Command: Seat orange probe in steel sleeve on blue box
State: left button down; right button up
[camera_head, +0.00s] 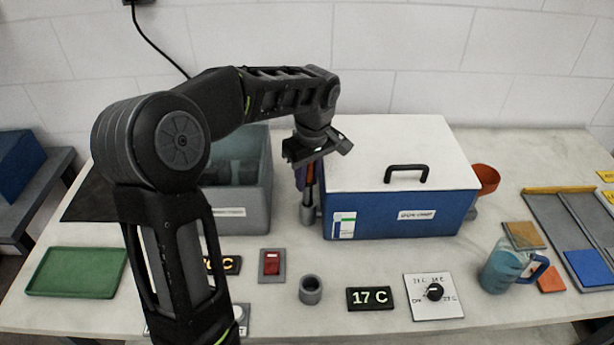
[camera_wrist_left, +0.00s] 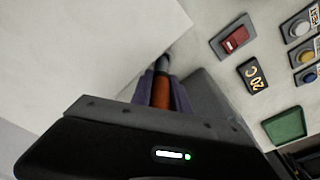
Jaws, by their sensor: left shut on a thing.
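My left gripper (camera_head: 309,178) is beside the left front corner of the blue box (camera_head: 390,216), pointing down. It is shut on the orange probe (camera_head: 310,172), which stands about upright between purple fingers. The probe's dark lower part reaches down to the steel sleeve (camera_head: 307,214) on the box's left side. I cannot tell whether its tip is inside the sleeve or just above it. In the left wrist view the orange probe (camera_wrist_left: 161,92) shows between the fingers, with a grey part beyond it. My right gripper is not in view.
A grey bin (camera_head: 262,190) stands close to the left of the gripper. The box has a white lid (camera_head: 365,160) with a black handle. A grey ring holder (camera_head: 311,290), a 17 C display (camera_head: 370,298), a dial panel (camera_head: 433,296) and a blue jug (camera_head: 503,268) are in front.

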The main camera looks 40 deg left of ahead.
pick_arm(q)
jog(key=c, duration=1.5)
grip_release()
jog(key=shift+c, duration=0.2)
jog(key=shift+r+p, duration=0.55)
jog(key=shift+r, duration=0.05)
jog(key=r, duration=0.6)
jog(key=d+r, duration=0.1)
jog(key=r, duration=0.2)
jog(key=shift+s+r, duration=0.15)
jog(key=shift+r, duration=0.05)
jog(key=shift+d+r+p, duration=0.15)
jog(key=shift+r+p, duration=0.7)
jog(key=shift+r, duration=0.05)
jog(key=shift+s+r+p, duration=0.1)
jog(key=shift+r+p, duration=0.25)
jog(key=shift+r, duration=0.05)
jog(key=shift+f, duration=0.1)
